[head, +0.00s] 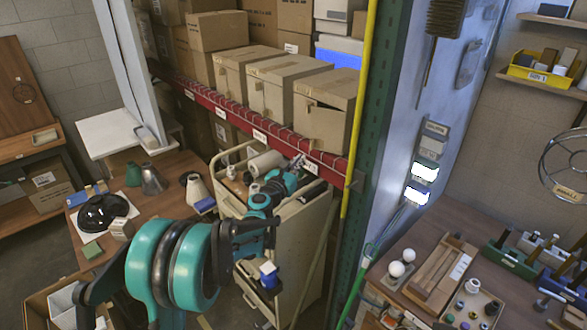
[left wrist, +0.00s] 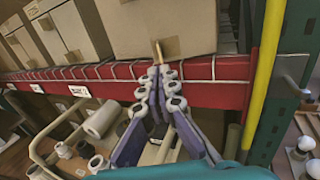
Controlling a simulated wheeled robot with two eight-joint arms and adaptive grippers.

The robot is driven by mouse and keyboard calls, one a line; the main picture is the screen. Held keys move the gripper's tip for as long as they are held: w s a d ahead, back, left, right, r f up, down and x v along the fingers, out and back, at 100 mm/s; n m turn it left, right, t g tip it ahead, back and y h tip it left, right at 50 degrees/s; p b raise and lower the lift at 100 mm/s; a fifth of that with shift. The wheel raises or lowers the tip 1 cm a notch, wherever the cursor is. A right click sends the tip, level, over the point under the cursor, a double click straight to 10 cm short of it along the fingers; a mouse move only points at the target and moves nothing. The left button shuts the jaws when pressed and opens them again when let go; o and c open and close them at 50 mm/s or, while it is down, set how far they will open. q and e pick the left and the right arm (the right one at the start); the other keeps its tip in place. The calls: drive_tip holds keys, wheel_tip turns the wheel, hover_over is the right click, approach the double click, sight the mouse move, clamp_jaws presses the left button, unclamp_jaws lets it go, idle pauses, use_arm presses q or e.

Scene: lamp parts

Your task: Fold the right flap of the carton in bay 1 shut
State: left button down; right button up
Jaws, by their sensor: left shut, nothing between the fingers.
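Three brown cartons stand in a row on the rack shelf: the left carton (head: 240,75), the middle carton (head: 283,88) and the right carton (head: 335,118). The bay numbers are too small to read surely. The right carton's top shows a dark gap under a raised flap (head: 322,94); a small tab sticks out low on its front. My left gripper (head: 299,161) is shut and empty, just in front of the red beam below the right carton. In the left wrist view the closed fingertips (left wrist: 159,70) lie just below the tab (left wrist: 158,50) on the carton front (left wrist: 165,25). My right gripper is out of view.
A red shelf beam (head: 250,132) with wire decking runs under the cartons. A green upright (head: 373,110) and a yellow pole (head: 358,115) stand close on the right. A cream cart (head: 300,235) with loose parts is below my left arm.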

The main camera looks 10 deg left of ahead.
use_arm(q)
drive_tip(key=w+d, duration=0.1)
drive_tip(key=w, duration=0.5)
drive_tip(key=shift+w, duration=0.15)
drive_tip(key=shift+d, duration=0.1)
drive_tip(key=w+m+h, duration=0.1)
drive_tip(key=w+m+g+h, duration=0.1)
drive_tip(key=w+h, duration=0.1)
drive_tip(key=w+m+h+b, duration=0.1)
drive_tip(key=h, duration=0.1)
drive_tip(key=shift+w+a+f+g, duration=0.1)
drive_tip(key=shift+w+a+g, duration=0.2)
drive_tip(key=shift+a+g, duration=0.1)
drive_tip(key=shift+w, duration=0.25)
drive_tip(key=shift+s, duration=0.1)
